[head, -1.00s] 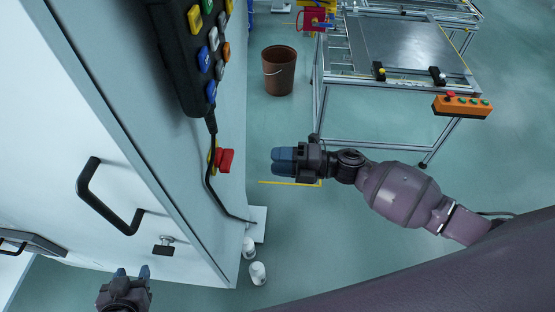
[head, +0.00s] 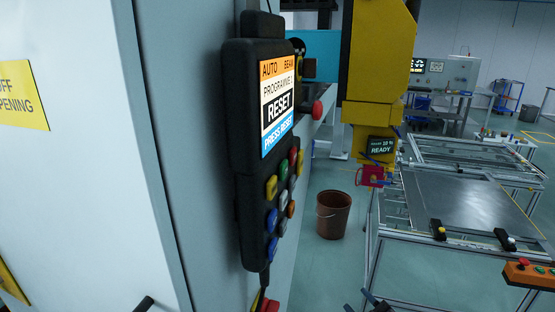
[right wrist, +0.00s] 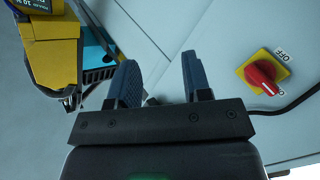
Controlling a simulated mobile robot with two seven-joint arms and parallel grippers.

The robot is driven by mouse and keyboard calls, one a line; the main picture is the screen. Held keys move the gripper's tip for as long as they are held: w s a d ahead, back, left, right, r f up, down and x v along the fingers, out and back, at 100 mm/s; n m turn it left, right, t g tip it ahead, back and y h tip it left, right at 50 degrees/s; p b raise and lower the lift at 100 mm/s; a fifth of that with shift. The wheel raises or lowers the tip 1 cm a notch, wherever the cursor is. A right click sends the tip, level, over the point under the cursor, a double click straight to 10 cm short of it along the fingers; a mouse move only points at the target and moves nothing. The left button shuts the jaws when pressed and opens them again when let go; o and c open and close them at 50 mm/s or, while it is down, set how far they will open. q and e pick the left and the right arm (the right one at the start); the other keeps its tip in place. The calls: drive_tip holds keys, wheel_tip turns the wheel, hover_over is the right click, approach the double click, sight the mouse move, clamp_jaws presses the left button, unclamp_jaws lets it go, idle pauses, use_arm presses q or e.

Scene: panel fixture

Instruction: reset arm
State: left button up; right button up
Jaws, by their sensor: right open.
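A black pendant (head: 245,150) hangs on the side of the light grey cabinet. Its screen (head: 277,105) reads "AUTO", "RESET" and "PRESS RESET". Several coloured buttons (head: 280,205) sit below the screen. A yellow machine arm (head: 378,60) stands beyond it, with a small display (head: 381,147) reading "READY". My right gripper (right wrist: 160,78) is open with nothing between its blue fingers. Only its tips (head: 362,300) show at the bottom of the head view, below and right of the pendant. My left gripper is out of view.
A red rotary switch (right wrist: 262,77) on a yellow plate, marked ON and OFF, is right of the fingers in the wrist view. A brown bucket (head: 333,214) stands on the floor. A metal frame table (head: 460,205) and orange button box (head: 530,274) are at right.

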drive_tip(key=s+d+f+m+g+h, duration=0.2)
drive_tip(key=s+d+f+m+h, duration=0.1)
drive_tip(key=s, duration=0.7)
drive_tip(key=s+d+f+m+g+h, duration=0.2)
drive_tip(key=s+d+f+m, duration=0.4)
drive_tip(key=s+f, duration=0.3)
drive_tip(key=shift+s+f+m+h, duration=0.4)
drive_tip(key=shift+s+m+h, duration=0.3)
drive_tip(key=shift+m, duration=0.1)
